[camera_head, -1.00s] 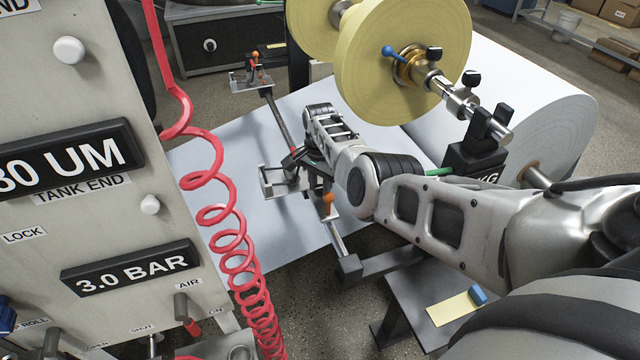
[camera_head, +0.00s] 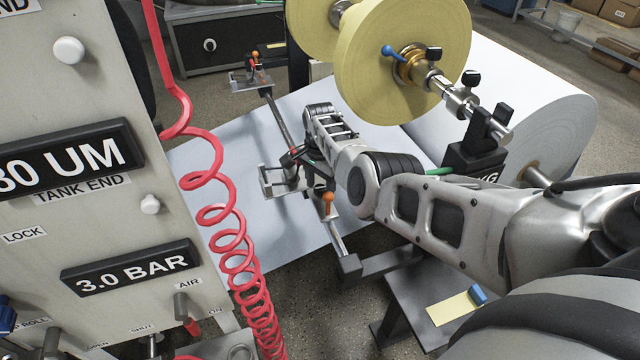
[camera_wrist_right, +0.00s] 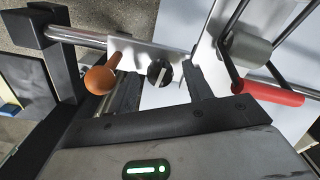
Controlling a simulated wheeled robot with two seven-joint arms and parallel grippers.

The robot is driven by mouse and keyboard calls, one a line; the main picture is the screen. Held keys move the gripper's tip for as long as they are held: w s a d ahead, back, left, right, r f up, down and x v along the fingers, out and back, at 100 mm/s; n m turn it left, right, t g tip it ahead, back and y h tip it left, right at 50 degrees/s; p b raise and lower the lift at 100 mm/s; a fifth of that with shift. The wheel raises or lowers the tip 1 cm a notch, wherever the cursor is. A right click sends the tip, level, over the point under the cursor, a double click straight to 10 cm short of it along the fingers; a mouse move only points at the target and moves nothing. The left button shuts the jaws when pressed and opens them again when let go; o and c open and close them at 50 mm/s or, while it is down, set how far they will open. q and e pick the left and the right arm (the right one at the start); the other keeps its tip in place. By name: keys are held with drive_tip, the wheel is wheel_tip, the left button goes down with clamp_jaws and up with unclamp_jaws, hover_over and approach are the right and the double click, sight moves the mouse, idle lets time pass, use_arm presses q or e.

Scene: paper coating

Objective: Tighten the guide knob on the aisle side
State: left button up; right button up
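The near edge guide (camera_head: 280,182) is a metal bracket on a rail over the white paper web. In the right wrist view its pale plate (camera_wrist_right: 140,52) carries a black round knob (camera_wrist_right: 159,72) with a light pointer bar. An orange ball-ended lever (camera_wrist_right: 100,80) stands left of the knob; it also shows in the head view (camera_head: 327,199). My right gripper (camera_wrist_right: 162,80) is open, with the knob showing between its dark fingertips; contact cannot be told. In the head view my right gripper (camera_head: 302,160) is largely hidden by my wrist. My left gripper is not in view.
A red handle (camera_wrist_right: 268,94) lies right of the fingers in the wrist view. A second guide (camera_head: 250,80) sits at the rail's far end. A coiled red hose (camera_head: 228,215) and control panel (camera_head: 90,210) stand left. Yellow rolls (camera_head: 385,75) and a white roll (camera_head: 530,110) stand right.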

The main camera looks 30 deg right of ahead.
sight(320, 187)
wheel_tip(320, 187, up, 5)
drive_tip(key=p, duration=0.2)
drive_tip(key=shift+f+p, duration=0.2)
drive_tip(key=shift+p, duration=0.1)
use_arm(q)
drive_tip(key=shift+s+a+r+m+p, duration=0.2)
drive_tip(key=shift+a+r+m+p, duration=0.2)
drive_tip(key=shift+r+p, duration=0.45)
use_arm(e)
wheel_tip(320, 187, up, 11)
drive_tip(key=shift+r, duration=0.2)
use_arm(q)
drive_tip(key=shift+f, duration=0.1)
use_arm(e)
drive_tip(key=shift+f, duration=0.1)
